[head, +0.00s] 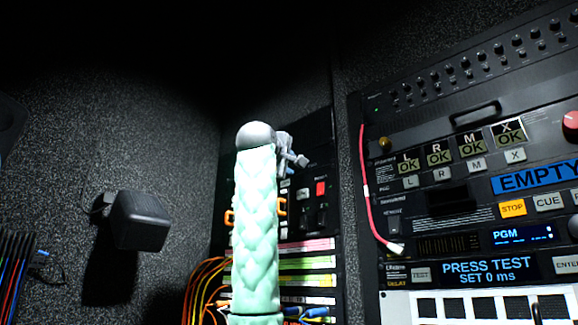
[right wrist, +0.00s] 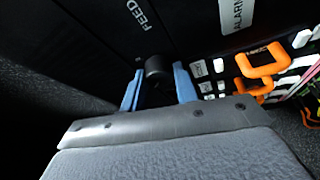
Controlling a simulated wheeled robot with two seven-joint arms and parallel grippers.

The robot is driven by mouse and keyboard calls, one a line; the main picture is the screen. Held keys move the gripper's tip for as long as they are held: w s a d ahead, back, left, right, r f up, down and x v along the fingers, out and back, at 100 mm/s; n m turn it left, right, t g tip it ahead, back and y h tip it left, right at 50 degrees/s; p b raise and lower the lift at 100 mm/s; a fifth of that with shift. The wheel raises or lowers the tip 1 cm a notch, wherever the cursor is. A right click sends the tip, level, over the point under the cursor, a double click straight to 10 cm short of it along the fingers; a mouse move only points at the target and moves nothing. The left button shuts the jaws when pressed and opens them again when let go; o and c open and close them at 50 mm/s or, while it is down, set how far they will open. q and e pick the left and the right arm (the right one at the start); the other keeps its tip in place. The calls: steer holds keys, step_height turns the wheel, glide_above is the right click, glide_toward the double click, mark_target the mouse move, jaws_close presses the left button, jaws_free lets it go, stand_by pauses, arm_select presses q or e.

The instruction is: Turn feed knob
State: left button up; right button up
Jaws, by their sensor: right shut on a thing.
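The feed knob (right wrist: 155,66) is a small dark round knob on a black panel, below the label FEED in the right wrist view. My right gripper (right wrist: 158,71) has its two blue fingers on either side of the knob and is shut on it. In the head view my right gripper (head: 298,158) shows only partly, up against the black panel behind my mint-sleeved arm. The arm hides the knob there. My left gripper is not in view.
Orange handles (right wrist: 263,63) and an ALARM label (right wrist: 237,14) sit right of the knob. A red switch (head: 320,188) is on the same panel. An equipment rack (head: 440,205) with a pink cable (head: 366,190) stands at right. A black box (head: 140,220) juts from the left wall.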

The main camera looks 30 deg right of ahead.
stand_by(0.4)
steer(key=o, duration=1)
steer(key=shift+a, duration=0.1)
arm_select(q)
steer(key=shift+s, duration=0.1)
arm_select(e)
steer(key=shift+s+f, duration=0.1)
arm_select(q)
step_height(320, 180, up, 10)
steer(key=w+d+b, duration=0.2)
steer(key=b, duration=0.1)
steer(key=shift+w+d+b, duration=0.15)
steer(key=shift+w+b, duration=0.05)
steer(key=shift+b, duration=0.1)
arm_select(e)
steer(key=shift+v, duration=3.8)
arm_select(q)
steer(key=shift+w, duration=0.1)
arm_select(e)
steer(key=shift+a, duration=0.1)
